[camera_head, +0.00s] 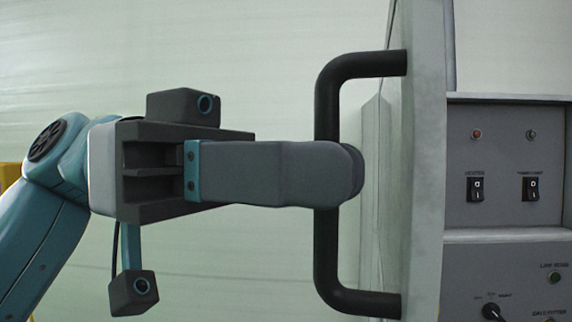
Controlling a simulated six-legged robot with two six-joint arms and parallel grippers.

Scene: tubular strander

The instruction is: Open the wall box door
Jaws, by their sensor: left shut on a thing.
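The wall box door (424,170) stands open, swung out from the box and seen nearly edge-on right of centre. Its black U-shaped handle (327,110) is on the door's left face, upright. My left gripper (345,172) comes in from the left and is shut on the middle of the handle, covering that part of the bar. The wall box (507,98) is at the right, with its inside control panel (500,225) exposed. The door's hinge cannot be made out. My right gripper is not in view.
The panel carries two rocker switches (475,189), small lamps and a rotary knob (491,311). A pale wall (270,60) fills the background. A bit of yellow (8,175) shows at the left edge behind my arm. The space left of the handle holds only my arm.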

